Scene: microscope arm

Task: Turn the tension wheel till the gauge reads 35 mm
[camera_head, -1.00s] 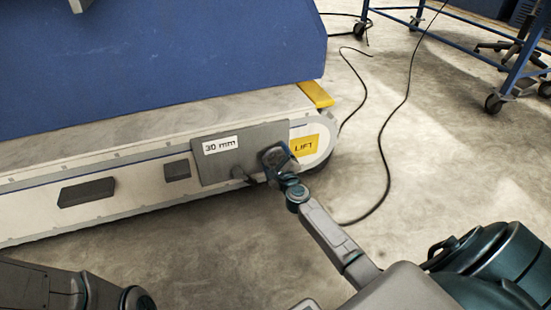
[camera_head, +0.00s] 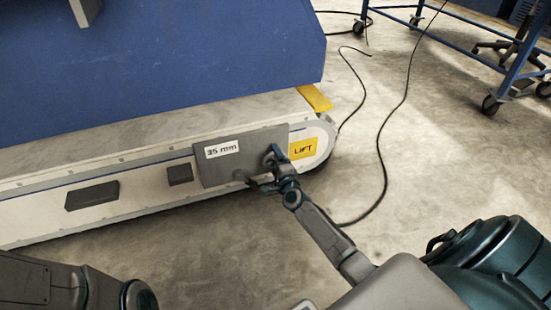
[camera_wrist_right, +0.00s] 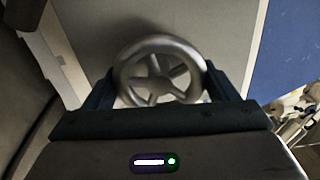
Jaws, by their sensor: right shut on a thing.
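The gauge label (camera_head: 222,148) on the grey plate (camera_head: 215,175) reads 35 mm in the head view. The tension wheel (camera_wrist_right: 158,45), a round silver handwheel with several spokes, shows in the right wrist view between the fingers of my right gripper (camera_wrist_right: 160,88). The right gripper is shut on its rim, one finger on each side. In the head view my right gripper (camera_head: 270,170) is at the right part of the plate and mostly hides the wheel. My left arm shows at the lower left, but its gripper is not in view.
A yellow LIFT label (camera_head: 303,149) sits right of the plate. A dark block (camera_head: 92,195) is on the white side to the left. Black cables (camera_head: 385,150) lie on the floor, and a blue wheeled frame (camera_head: 470,40) stands at the upper right.

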